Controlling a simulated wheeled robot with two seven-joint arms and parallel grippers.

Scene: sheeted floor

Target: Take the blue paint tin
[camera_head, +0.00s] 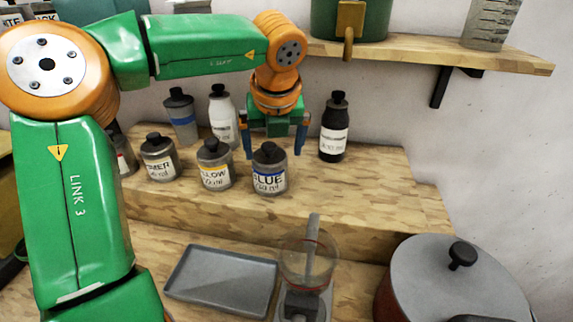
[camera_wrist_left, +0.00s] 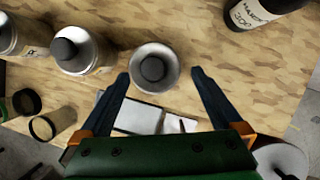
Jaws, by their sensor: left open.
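The blue paint tin (camera_head: 270,178) is a grey tin with a black knob lid and a label reading BLUE. It stands upright on the raised wooden step, at the right end of the front row. My left gripper (camera_head: 274,150) is open just above and behind it in the head view. In the left wrist view the tin (camera_wrist_left: 154,84) is seen from above, at the mouth of the open left gripper (camera_wrist_left: 160,73), with a gap to each fingertip. My right gripper is not in view.
The yellow tin (camera_head: 215,176) and another tin (camera_head: 160,168) stand to the left. A white bottle (camera_head: 221,115) stands behind, and a dark bottle (camera_head: 333,142) to the right. Below are a grey tray (camera_head: 187,291), a clear beaker and a lidded pot (camera_head: 450,285). A wall shelf (camera_head: 430,51) overhangs at right.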

